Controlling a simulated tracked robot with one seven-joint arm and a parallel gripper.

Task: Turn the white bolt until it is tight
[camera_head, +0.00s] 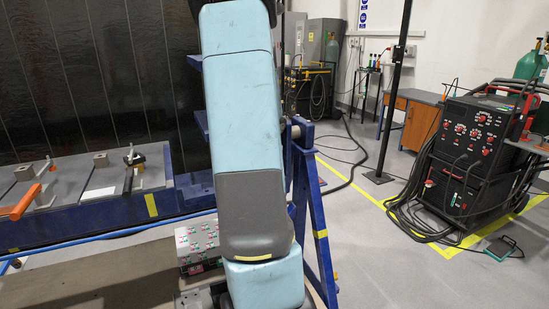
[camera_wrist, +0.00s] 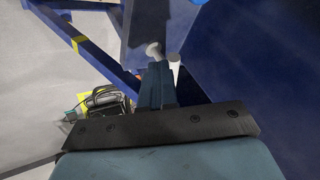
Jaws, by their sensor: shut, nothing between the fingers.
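In the wrist view my gripper (camera_wrist: 157,72) is shut and empty, its narrow fingers together. I cannot tell whether the fingers touch either piece, or how far in the bolt sits. In the head view the arm hides this place, and neither gripper nor bolt can be made out.
A blue frame leg (camera_head: 318,215) stands right of my arm. The blue jig bench (camera_head: 90,222) with orange-handled and black-handled clamps is at left. A control box (camera_head: 197,244) sits low beside my arm. A black welding unit (camera_head: 475,150) with cables stands right; grey floor between is mostly free.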

